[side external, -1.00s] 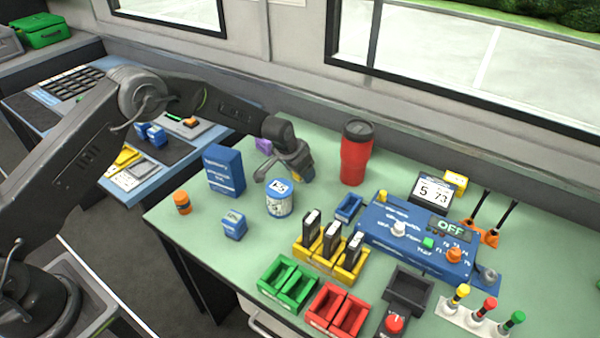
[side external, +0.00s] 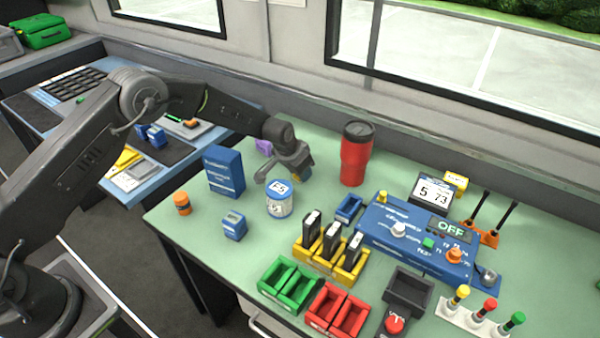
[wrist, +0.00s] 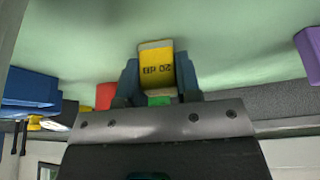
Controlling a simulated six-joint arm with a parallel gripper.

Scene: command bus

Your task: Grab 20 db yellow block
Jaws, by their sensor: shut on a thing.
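The yellow block labelled "20 dB" (wrist: 157,68) is between the two blue-grey fingers of my gripper (wrist: 158,78) in the wrist view, its label facing the camera upside down. My gripper is shut on it. In the side view my gripper (side external: 291,172) is low over the back of the green table, left of the red tumbler. There the block is mostly hidden by the gripper; only a small yellowish patch shows near the fingers. I cannot tell whether the block touches the table.
A red tumbler (side external: 356,153) stands to the right of my gripper and a purple block (side external: 264,147) just to its left. A white-and-blue can (side external: 279,198) is in front, and a blue box (side external: 223,171) is further left.

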